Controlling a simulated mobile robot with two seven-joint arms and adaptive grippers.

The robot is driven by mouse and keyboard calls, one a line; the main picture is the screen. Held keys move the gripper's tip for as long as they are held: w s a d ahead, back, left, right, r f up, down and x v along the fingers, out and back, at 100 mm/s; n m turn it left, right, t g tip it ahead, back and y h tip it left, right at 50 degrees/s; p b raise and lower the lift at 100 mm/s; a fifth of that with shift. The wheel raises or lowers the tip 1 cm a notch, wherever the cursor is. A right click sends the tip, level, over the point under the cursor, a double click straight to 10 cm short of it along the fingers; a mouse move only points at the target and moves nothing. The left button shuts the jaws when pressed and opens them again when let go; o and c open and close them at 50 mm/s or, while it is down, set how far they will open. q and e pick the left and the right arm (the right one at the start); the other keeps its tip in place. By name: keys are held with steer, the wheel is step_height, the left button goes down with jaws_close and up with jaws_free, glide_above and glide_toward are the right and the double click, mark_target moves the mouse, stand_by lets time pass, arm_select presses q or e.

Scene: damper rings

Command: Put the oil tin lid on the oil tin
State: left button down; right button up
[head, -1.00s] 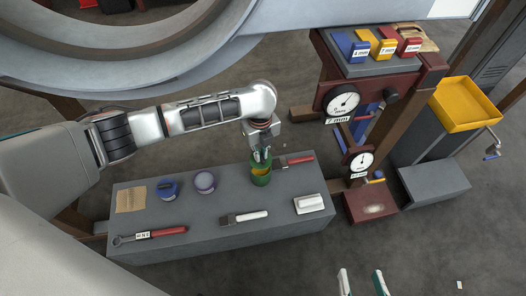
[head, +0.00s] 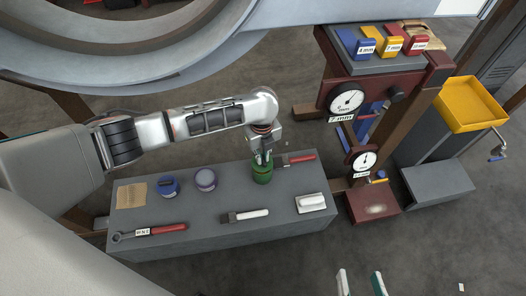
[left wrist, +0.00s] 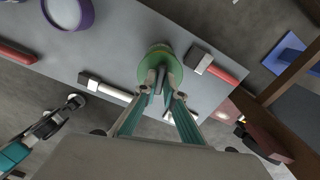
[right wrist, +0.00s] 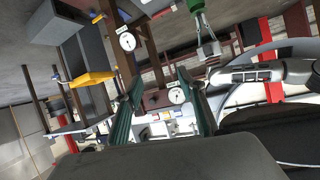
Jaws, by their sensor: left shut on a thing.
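The green oil tin (head: 262,177) stands upright on the grey bench top. The green oil tin lid (head: 262,164) is at the tin's top, and no gap shows between them. In the left wrist view the lid (left wrist: 158,58) covers the tin's mouth; whether it is fully seated I cannot tell. My left gripper (head: 262,154) points down from above and is shut on the lid. My right gripper (head: 360,282) is open and empty, low in the head view, away from the bench; its spread fingers also show in the right wrist view (right wrist: 158,88).
A gauge stand (head: 368,205) is at right.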

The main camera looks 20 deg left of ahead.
arm_select(q)
steer(key=shift+f, duration=0.55)
arm_select(e)
steer(key=shift+s+a+m, duration=0.1)
steer(key=shift+a+m, duration=0.2)
steer(key=shift+a, duration=0.2)
arm_select(q)
steer(key=shift+f, duration=0.35)
arm_select(e)
steer(key=shift+s+d+f, duration=0.1)
steer(key=shift+s+f, duration=0.1)
steer(key=shift+f, duration=0.15)
arm_select(q)
steer(key=shift+f+b, duration=0.3)
steer(key=shift+f, duration=0.05)
arm_select(e)
steer(key=shift+f, duration=0.15)
arm_select(q)
steer(key=c, duration=2)
jaws_free()
steer(key=shift+c, duration=0.2)
step_height(320, 180, up, 12)
